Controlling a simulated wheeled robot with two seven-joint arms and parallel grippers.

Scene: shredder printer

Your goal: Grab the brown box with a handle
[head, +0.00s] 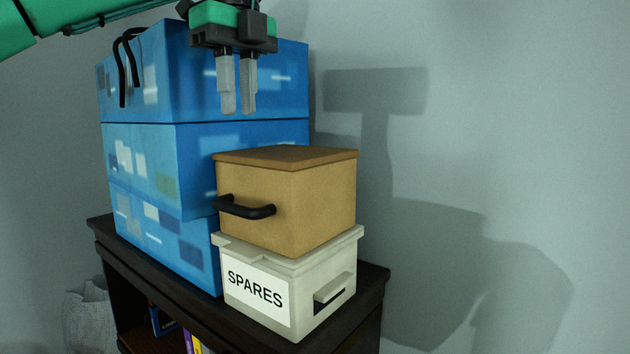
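The brown box (310,205) has a flat lid and a black handle (246,207) on its left-facing side. It sits upright on top of a pale grey box (310,292) labelled SPARES. My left gripper (238,112) hangs above and a little left of the brown box, fingers pointing down. A narrow gap shows between its two fingers, and nothing is between them. It is apart from the brown box and its handle. My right gripper is not in view.
Several blue boxes (142,165) are stacked left of and behind the brown box, with a black strap on the top one. All stand on a dark shelf unit (368,290) with books inside. A plain wall is behind. Space right of the brown box is free.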

